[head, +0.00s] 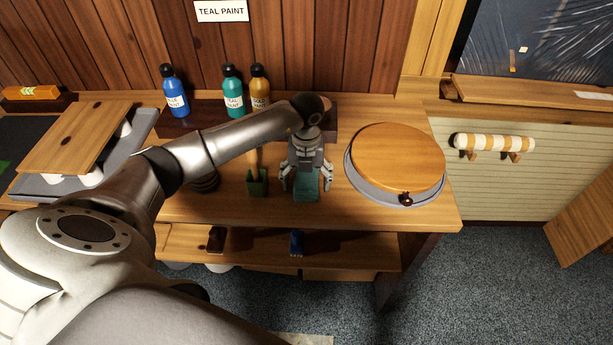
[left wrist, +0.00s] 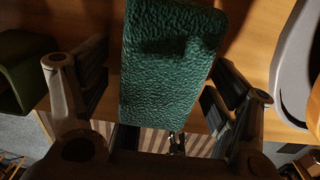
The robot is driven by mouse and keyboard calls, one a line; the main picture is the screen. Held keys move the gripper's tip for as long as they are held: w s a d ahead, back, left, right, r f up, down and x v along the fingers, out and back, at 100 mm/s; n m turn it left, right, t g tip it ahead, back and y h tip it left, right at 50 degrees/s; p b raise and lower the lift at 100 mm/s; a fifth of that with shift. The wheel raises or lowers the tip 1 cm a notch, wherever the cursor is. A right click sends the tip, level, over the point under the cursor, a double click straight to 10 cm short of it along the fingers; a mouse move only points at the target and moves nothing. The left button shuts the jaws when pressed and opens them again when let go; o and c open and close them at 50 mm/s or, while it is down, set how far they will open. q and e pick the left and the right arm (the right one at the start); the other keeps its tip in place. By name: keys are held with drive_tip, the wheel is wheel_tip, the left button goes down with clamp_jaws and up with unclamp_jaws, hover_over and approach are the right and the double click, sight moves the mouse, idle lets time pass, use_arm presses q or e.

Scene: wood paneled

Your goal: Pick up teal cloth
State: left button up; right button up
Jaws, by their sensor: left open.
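The teal cloth (head: 306,190) lies on the wooden workbench, mostly hidden under my left gripper in the head view. In the left wrist view the teal cloth (left wrist: 165,65) is a textured, folded-looking block. My left gripper (head: 306,184) is above it, pointing down. Its fingers are open, one on each side of the cloth, and it also shows in the left wrist view (left wrist: 150,100). I cannot tell whether the fingers touch the cloth. My right gripper is not in view.
A green holder (head: 257,186) with a brush stands just left of the gripper. A round wooden lid on a grey base (head: 352,185) is to the right. Blue (head: 174,95), teal (head: 233,98) and gold (head: 260,90) paint bottles stand behind. A lower shelf (head: 350,250) holds small items.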

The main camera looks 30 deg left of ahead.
use_arm(q)
drive_tip(key=shift+f, duration=0.15)
drive_tip(key=shift+c, duration=0.2)
drive_tip(key=c, duration=1.1)
drive_tip(key=shift+o, duration=0.2)
drive_tip(key=shift+w+r+b, duration=0.1)
drive_tip(key=shift+r+b, duration=0.4)
drive_tip(key=shift+r, duration=0.1)
drive_tip(key=s+r, duration=0.1)
drive_tip(key=r, duration=0.1)
drive_tip(key=s+r+b, duration=0.1)
drive_tip(key=r, duration=0.1)
drive_tip(key=s+r+b, duration=0.1)
drive_tip(key=s+r, duration=0.1)
drive_tip(key=shift+s+a+r, duration=0.1)
drive_tip(key=shift+a+r, duration=0.1)
drive_tip(key=shift+r, duration=0.15)
drive_tip(key=s+r+b, duration=0.3)
drive_tip(key=s+r, duration=0.2)
drive_tip(key=s, duration=0.5)
drive_tip(key=shift+a+r, duration=0.15)
drive_tip(key=shift+a, duration=0.05)
